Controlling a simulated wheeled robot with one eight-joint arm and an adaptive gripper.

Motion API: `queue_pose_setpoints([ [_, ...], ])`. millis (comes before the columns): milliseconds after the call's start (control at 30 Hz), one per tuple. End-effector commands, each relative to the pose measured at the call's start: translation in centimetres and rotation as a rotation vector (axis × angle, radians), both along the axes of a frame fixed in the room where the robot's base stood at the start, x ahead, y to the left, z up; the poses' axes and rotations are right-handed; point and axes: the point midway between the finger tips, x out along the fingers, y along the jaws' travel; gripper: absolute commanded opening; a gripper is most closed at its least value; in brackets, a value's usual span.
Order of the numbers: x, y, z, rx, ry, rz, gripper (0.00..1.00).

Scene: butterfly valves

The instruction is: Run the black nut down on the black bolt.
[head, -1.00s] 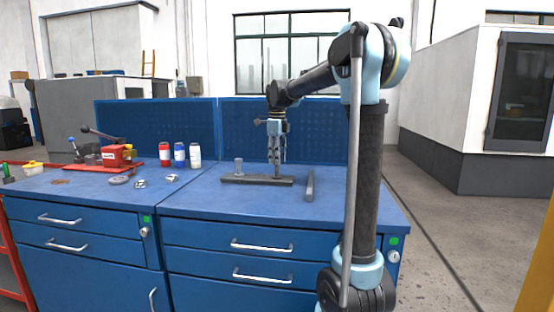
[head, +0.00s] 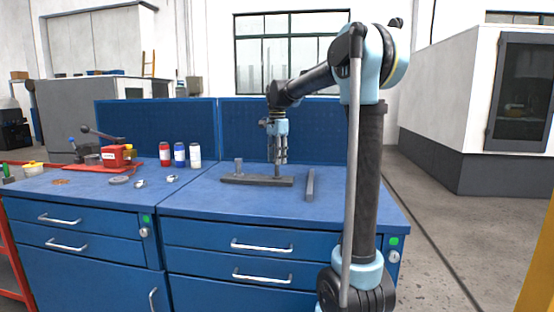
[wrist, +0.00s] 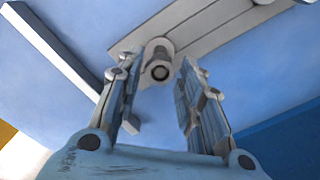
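The black bolt (head: 277,169) stands upright on the right part of a grey bar, below my gripper (head: 280,161) in the head view. In the wrist view I look down the bolt's round end (wrist: 160,72), which looks grey. A nut (wrist: 159,52) shows around it; its height on the thread is hard to tell. My gripper (wrist: 157,92) is open, with one finger on each side of the bolt and visible gaps to both. Nothing is held. In the head view the fingers partly hide the bolt's upper part.
The grey bar (head: 252,181) lies on the blue bench and carries a second, shorter grey post (head: 238,166) at its left. A separate dark bar (head: 310,185) lies to the right. The bench's right front is clear.

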Motion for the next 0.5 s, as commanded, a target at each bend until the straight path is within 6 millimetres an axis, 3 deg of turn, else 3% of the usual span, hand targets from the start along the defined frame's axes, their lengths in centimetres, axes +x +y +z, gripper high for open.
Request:
queue_pose_setpoints([
  [500, 0.1, -0.01, 0.0, 0.001, 0.0, 0.453, 0.34],
])
